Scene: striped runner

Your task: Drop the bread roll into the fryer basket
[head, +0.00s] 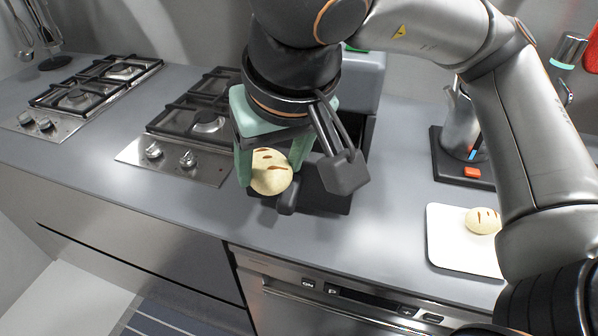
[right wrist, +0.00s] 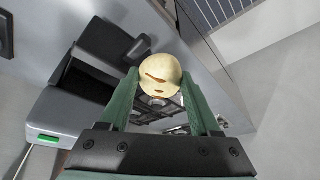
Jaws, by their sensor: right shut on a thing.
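A round, pale bread roll (head: 270,178) with dark slashes is held between the green fingers of my right gripper (head: 271,165). It also shows in the right wrist view (right wrist: 158,72), between the fingertips of the gripper (right wrist: 160,88). The fryer has a grey body (head: 362,78) and a black basket (head: 330,196); my wrist hides much of it in the head view. In the right wrist view the fryer basket (right wrist: 108,48) lies left of the roll, with its handle (right wrist: 138,49) pointing toward the roll. The roll is beside the basket, not inside it. My left gripper is not in view.
A second roll (head: 482,220) lies on a white board (head: 450,250) at the right. A metal pot on a dark base (head: 452,165) stands behind it. Two gas hobs (head: 215,162) are on the left. The grey counter (head: 375,235) is clear between fryer and board.

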